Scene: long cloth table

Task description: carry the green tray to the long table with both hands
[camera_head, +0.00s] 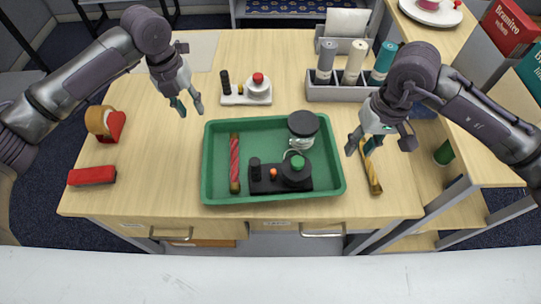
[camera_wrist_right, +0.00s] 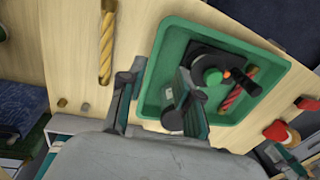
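The green tray (camera_head: 263,140) rests on the wooden desk. It holds a red twisted stick (camera_head: 235,160), a dark-lidded clear jar (camera_head: 302,128) and a black block with knobs (camera_head: 280,176). My left gripper (camera_head: 188,108) is open and empty, above the desk beyond the tray's far left corner and apart from it. My right gripper (camera_head: 380,146) is open and empty, to the right of the tray and above a yellow drill-like stick (camera_head: 373,178). The right wrist view shows the tray (camera_wrist_right: 185,35) beyond the spread fingers (camera_wrist_right: 158,95).
A white surface (camera_head: 270,275) runs along the near edge of the head view. Behind the tray stand a white knob block (camera_head: 246,92) and a grey rack of bottles (camera_head: 340,92). A red block (camera_head: 92,176) lies at left. Wooden shelving (camera_head: 440,180) stands at right.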

